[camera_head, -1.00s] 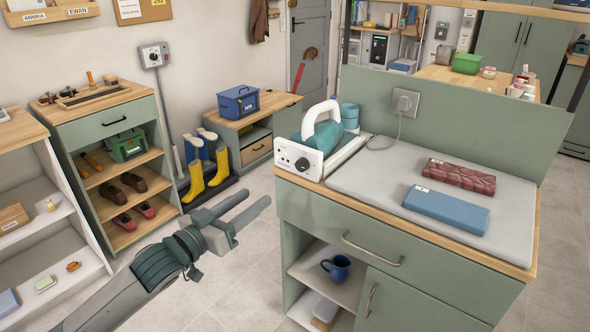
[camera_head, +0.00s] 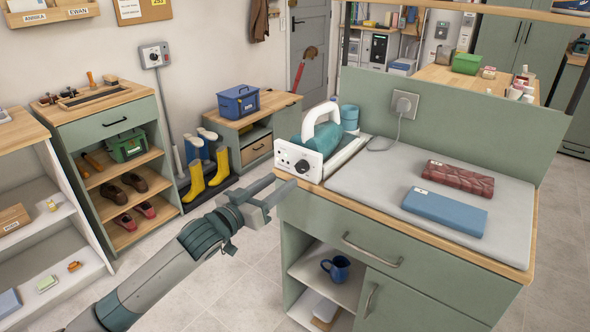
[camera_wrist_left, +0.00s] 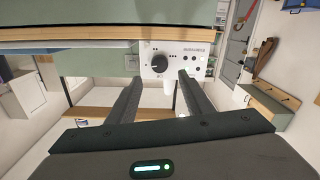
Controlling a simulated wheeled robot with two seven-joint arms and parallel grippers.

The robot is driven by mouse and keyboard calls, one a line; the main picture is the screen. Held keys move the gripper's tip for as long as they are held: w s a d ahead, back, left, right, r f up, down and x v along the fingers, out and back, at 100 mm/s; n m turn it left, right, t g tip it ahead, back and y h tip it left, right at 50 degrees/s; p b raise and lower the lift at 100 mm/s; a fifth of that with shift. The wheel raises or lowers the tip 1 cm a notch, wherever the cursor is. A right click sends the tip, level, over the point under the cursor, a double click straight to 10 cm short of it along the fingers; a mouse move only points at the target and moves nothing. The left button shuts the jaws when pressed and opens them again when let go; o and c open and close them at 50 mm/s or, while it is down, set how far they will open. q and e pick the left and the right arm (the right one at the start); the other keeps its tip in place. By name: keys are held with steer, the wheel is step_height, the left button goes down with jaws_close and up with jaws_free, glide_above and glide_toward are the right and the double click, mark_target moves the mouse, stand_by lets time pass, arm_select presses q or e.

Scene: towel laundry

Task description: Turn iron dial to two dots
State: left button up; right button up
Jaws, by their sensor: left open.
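The iron (camera_head: 318,143) has a white front panel, a teal body and a white handle, and stands on the left end of the counter. Its black dial (camera_head: 302,166) is on the front panel. In the left wrist view the dial (camera_wrist_left: 159,62) shows ahead, a little above the fingertips. The dot marks are too small to read surely. My left gripper (camera_head: 283,184) is open and empty, its fingers pointing at the panel just in front of it. In the left wrist view the gripper (camera_wrist_left: 161,78) straddles the space below the dial, apart from it. My right gripper is not in view.
The grey ironing pad (camera_head: 360,180) holds a blue folded towel (camera_head: 445,212) and a red folded towel (camera_head: 457,175). The wooden counter edge (camera_head: 315,188) runs close beside my left gripper. Open floor (camera_head: 235,270) lies left of the counter.

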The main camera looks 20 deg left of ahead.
mark_target(300, 168)
arm_select(q)
steer(key=x, duration=0.7)
steer(key=shift+w+d+p, duration=0.15)
steer(key=shift+w+p, duration=0.1)
steer(key=shift+p, duration=0.1)
steer(key=c, duration=1)
